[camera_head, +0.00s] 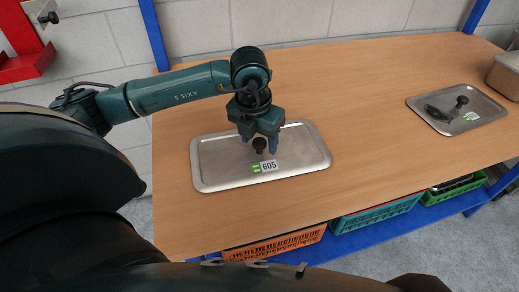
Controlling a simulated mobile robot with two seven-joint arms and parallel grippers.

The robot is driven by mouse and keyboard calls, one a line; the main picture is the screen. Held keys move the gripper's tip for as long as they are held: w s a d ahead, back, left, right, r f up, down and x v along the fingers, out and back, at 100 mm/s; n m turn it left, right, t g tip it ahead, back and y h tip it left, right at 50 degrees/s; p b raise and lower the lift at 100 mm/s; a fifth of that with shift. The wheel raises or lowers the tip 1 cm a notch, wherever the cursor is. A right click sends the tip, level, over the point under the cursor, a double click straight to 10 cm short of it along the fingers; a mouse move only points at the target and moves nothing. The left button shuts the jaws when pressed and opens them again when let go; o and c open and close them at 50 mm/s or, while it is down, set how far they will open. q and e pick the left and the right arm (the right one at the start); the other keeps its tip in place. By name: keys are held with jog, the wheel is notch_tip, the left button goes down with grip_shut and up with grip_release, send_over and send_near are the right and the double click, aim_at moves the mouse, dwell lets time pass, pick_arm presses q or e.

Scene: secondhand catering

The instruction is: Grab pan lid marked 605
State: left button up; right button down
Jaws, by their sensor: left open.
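The pan lid marked 605 (215,165) is a flat silver rectangle with rounded corners. It lies on the wooden table, with a black knob (259,146) in its middle and a white and green label (264,167) reading 605 at its front. My left gripper (260,149) points down over the lid's middle. Its blue-tipped fingers are open, one on each side of the knob. I cannot tell whether they touch it. My right gripper is not in view.
A second silver lid (485,105) with a black knob and a label lies at the right, with a dark object (437,114) on it. Orange (275,246) and green (378,215) crates sit under the table. The tabletop (365,150) between the lids is clear.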

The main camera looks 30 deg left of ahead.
pick_arm(q)
jog(key=shift+f, duration=0.25)
jog(key=shift+c, duration=0.5)
grip_shut()
